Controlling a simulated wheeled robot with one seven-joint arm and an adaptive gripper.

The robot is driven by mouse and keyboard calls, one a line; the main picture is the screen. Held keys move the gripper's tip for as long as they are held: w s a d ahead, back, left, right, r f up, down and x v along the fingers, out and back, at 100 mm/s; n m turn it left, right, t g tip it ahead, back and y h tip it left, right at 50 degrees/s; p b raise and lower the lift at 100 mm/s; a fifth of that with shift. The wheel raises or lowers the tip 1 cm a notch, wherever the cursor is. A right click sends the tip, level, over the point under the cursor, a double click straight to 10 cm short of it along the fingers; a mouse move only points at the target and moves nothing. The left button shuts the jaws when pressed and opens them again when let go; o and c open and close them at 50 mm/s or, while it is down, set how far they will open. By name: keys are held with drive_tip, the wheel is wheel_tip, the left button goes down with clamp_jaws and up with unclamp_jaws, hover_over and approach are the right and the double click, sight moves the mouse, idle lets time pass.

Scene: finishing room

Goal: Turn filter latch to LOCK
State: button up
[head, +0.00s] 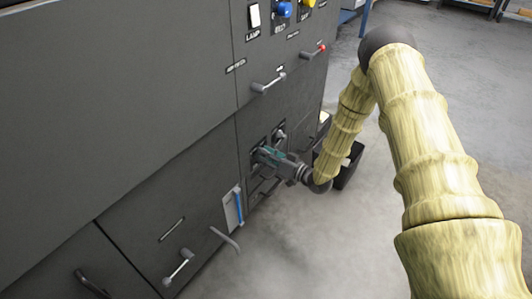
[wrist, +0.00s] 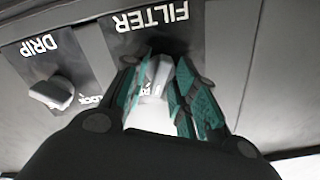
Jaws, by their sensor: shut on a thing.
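The filter latch (wrist: 157,74) is a light grey handle on a dark plate marked FILTER (wrist: 150,22), which reads upside down in the wrist view. My gripper (wrist: 160,82) has its two teal-padded fingers shut on the latch, one on each side. The fingers hide much of the latch and most of the small lettering below it. In the head view my gripper (head: 262,155) reaches the lower part of the dark cabinet front and covers the latch there.
A DRIP knob (wrist: 52,92) sits beside the filter plate. On the dark cabinet (head: 120,100) are a lever handle (head: 268,83), a blue-barred gauge (head: 238,207) and a curved grey handle (head: 225,238). A black box (head: 347,170) stands behind my wrist. Grey floor on the right is open.

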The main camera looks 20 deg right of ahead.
drive_tip(key=shift+s+a+n+p, duration=0.1)
drive_tip(key=shift+n+p, duration=1.55)
drive_tip(key=shift+n, duration=1.9)
drive_tip(key=shift+a+n+p, duration=0.1)
drive_tip(key=shift+n+p, duration=1.55)
drive_tip(key=shift+n, duration=1.9)
drive_tip(key=shift+d, duration=0.1)
drive_tip(key=o, duration=0.7)
drive_tip(key=v, duration=1.2)
drive_tip(key=shift+f, duration=0.1)
